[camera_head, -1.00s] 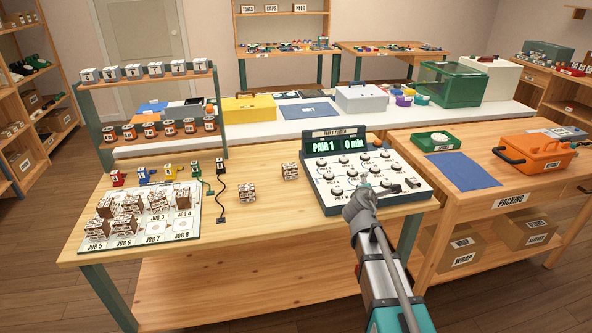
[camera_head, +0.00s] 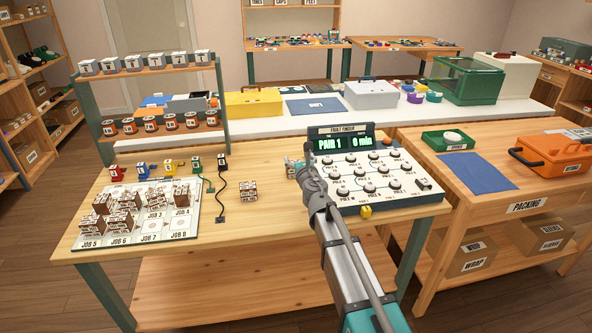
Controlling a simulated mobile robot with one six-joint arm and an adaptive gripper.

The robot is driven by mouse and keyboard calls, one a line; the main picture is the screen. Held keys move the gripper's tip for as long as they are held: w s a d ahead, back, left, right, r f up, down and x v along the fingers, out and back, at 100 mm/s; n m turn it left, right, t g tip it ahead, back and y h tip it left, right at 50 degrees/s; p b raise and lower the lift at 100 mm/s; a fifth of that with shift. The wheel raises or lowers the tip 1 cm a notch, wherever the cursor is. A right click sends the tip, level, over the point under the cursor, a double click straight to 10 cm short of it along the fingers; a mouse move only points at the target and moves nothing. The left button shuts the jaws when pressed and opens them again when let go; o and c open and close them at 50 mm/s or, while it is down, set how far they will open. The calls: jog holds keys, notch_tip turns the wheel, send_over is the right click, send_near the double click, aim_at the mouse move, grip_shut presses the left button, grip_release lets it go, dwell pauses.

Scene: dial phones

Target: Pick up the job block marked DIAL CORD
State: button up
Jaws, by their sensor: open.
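One loose brown-and-white block (camera_head: 248,191) stands on the wooden bench, right of the job board. A second loose block stands beside the fault finder and is now mostly hidden at my gripper (camera_head: 296,168). My gripper is open around or just above that spot; I cannot tell whether it touches the block. Several more blocks (camera_head: 124,222) stand in stacks on the job board (camera_head: 186,235). The lettering on the blocks is too small to read, so I cannot tell which one is marked DIAL CORD.
The fault finder (camera_head: 411,205) stands right of my gripper, its screen reading PAIR 1, 0 min. A black cord (camera_head: 220,219) lies right of the board. A rack of spools (camera_head: 147,124) stands behind. The bench front is clear.

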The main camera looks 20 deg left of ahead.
jog(key=shift+f, duration=0.15)
notch_tip(320, 180, down, 8)
jog(key=b, duration=0.8)
jog(key=shift+x, duration=1.25)
jog(key=shift+w, duration=0.1)
jog(key=shift+x, duration=2.45)
jog(key=c, duration=1)
